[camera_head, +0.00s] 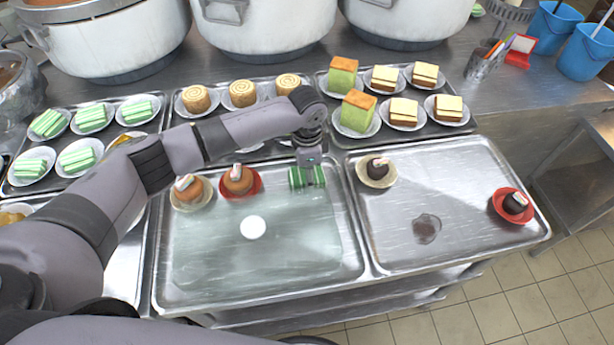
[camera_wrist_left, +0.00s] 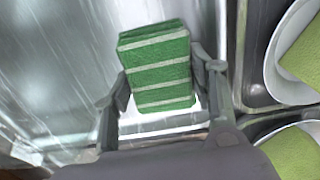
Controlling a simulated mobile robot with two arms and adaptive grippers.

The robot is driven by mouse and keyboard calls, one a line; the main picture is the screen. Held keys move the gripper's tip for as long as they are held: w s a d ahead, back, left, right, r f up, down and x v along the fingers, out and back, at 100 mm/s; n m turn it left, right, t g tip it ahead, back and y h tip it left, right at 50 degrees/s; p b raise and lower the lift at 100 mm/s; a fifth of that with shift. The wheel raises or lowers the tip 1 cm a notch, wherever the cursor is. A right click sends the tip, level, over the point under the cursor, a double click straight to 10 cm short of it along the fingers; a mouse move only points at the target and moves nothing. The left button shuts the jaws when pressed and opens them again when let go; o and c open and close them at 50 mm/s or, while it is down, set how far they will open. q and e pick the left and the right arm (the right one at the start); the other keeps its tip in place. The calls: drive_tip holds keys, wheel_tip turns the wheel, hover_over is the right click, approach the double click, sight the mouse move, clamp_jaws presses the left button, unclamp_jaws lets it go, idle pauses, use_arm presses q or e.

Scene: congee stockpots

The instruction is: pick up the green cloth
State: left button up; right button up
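The green cloth (camera_head: 308,178) is a folded bundle with pale stripes, at the back right of the left steel tray in the head view. In the left wrist view, the cloth (camera_wrist_left: 158,75) fills the space between my left gripper's fingers. My left gripper (camera_head: 309,167) points down over the cloth, and its fingers (camera_wrist_left: 160,80) press against both sides of it. I cannot tell whether the cloth touches the tray. My right gripper is in neither view.
The left tray (camera_head: 180,292) holds two brown cakes, one on a red plate (camera_head: 241,182), and a white disc (camera_head: 253,227). The right tray (camera_head: 470,165) holds two dark cakes and a brown stain. Plated cakes (camera_head: 360,112) and large pots (camera_head: 265,25) stand behind.

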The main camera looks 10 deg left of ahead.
use_arm(q)
drive_tip(key=c, duration=0.5)
drive_tip(key=shift+r, duration=0.1)
wheel_tip(320, 180, up, 20)
drive_tip(key=shift+f+b, duration=0.1)
drive_tip(key=shift+b, duration=0.8)
drive_tip(key=o, duration=0.6)
drive_tip(key=c, duration=0.5)
